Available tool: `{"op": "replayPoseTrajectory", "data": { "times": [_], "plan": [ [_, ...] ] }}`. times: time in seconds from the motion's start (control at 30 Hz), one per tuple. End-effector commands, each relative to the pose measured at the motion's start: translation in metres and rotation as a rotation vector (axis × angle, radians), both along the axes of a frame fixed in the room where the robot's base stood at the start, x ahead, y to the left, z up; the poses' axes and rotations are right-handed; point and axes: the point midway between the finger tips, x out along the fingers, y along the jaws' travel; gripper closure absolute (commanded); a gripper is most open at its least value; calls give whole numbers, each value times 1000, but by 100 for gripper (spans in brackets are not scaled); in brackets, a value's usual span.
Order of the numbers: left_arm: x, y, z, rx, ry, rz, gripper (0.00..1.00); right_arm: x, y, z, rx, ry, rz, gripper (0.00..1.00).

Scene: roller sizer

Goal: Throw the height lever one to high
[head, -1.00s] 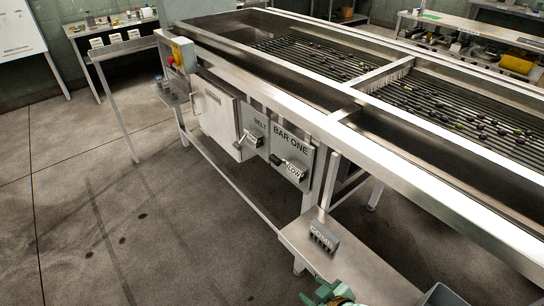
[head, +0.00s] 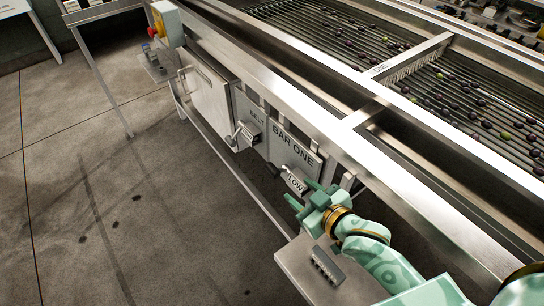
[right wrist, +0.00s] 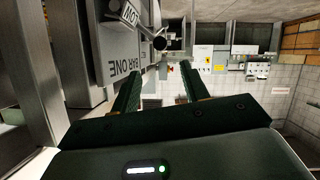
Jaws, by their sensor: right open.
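The lever (head: 273,170) on the grey BAR ONE panel (head: 292,150) ends in a dark round knob, beside a white LOW tag (head: 295,184). The knob (right wrist: 160,43) also shows in the right wrist view, beyond the fingertips, with the LOW tag (right wrist: 129,13) upside down at its upper left. My right gripper (head: 304,194) is open and empty, just in front of and below the tag. In the right wrist view its two fingers (right wrist: 159,72) stand apart, with the knob roughly ahead of the gap and no contact visible. My left gripper is out of view.
A BELT panel with its own lever (head: 240,133) is to the left. A steel shelf (head: 300,264) with a small labelled block (head: 327,266) lies below my right gripper. The long frame rail (head: 400,180) runs close behind. Floor at left is clear.

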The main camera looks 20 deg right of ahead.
Motion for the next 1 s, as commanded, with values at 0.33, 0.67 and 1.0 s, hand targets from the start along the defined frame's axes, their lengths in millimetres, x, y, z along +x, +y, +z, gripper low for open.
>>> {"op": "replayPoseTrajectory", "data": {
  "times": [0.33,0.67,1.0],
  "plan": [
    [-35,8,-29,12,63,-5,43,75,20,-36,-1,1,-1,55],
    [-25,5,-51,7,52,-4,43,128,35,-58,-2,1,-1,55],
    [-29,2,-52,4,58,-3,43,137,37,-58,-2,0,1,55]
  ]
}}
